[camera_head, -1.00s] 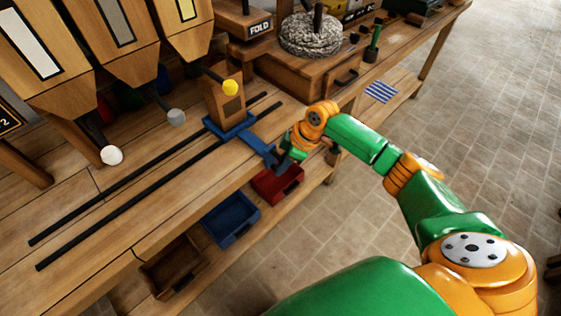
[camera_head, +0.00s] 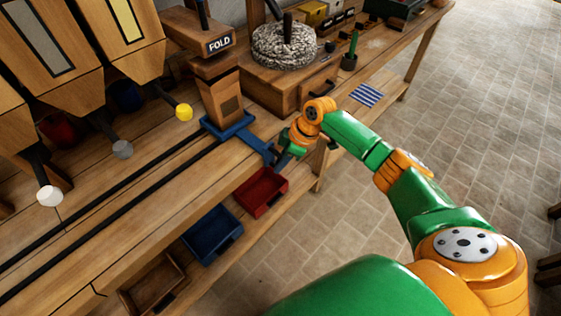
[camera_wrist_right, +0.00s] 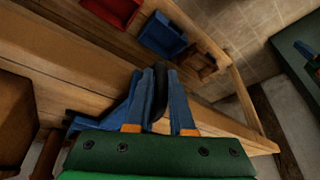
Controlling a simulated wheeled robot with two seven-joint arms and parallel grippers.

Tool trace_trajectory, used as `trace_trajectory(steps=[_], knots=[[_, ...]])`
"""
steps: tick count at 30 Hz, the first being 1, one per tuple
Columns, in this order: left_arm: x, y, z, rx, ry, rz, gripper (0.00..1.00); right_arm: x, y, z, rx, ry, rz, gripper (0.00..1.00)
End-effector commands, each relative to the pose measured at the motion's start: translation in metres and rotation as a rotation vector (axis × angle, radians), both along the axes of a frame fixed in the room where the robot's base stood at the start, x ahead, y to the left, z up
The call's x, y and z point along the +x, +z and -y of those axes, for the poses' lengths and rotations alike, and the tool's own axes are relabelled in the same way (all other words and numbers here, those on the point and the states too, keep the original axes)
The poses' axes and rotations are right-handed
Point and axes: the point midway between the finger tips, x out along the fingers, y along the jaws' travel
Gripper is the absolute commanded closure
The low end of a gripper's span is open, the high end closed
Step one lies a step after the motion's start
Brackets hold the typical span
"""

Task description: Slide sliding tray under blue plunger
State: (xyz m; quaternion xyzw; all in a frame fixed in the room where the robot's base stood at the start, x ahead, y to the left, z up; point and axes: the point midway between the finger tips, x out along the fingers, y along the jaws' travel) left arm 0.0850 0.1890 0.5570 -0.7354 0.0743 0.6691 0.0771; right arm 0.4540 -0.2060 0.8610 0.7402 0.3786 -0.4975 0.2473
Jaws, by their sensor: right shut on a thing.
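The sliding tray (camera_head: 240,128) is blue and sits on two dark rails, carrying an upright brown paper-like block (camera_head: 226,108). A blue arm (camera_head: 258,146) reaches from the tray over the bench's front edge. My right gripper (camera_head: 273,157) is shut on the end of this arm. In the right wrist view the gripper (camera_wrist_right: 162,80) closes around a dark grip, with the blue tray part (camera_wrist_right: 100,118) to its left. The plunger knobs in view are white (camera_head: 50,196), grey (camera_head: 122,149) and yellow (camera_head: 184,112); I see no blue one. My left gripper is out of view.
A wooden post marked FOLD (camera_head: 203,39) stands behind the tray. A drawer box (camera_head: 286,88) with a rope coil (camera_head: 283,46) stands to its right. Red (camera_head: 262,191), blue (camera_head: 212,234) and brown (camera_head: 150,284) bins sit below the bench edge. The rails to the left are clear.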

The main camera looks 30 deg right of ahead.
Motion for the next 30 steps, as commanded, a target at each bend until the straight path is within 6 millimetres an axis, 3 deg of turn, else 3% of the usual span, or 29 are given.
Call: trace_trajectory(steps=[3,4,7,17,24,30], knots=[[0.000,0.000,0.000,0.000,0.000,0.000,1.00,-0.001,-0.001,0.001,-0.004,-0.001,-0.005,1.00],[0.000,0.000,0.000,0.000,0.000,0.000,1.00,-0.001,-0.001,0.001,-0.004,-0.001,-0.005,0.77],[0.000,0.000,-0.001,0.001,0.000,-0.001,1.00,-0.001,-0.001,0.001,-0.004,-0.002,-0.004,0.52],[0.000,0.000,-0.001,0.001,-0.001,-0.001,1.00,-0.001,0.004,0.002,-0.002,-0.002,0.001,0.52],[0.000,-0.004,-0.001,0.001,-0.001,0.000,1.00,-0.011,0.048,0.019,-0.003,-0.002,0.002,0.52],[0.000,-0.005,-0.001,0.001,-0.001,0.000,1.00,-0.015,0.065,0.024,-0.001,-0.002,-0.002,0.52]])
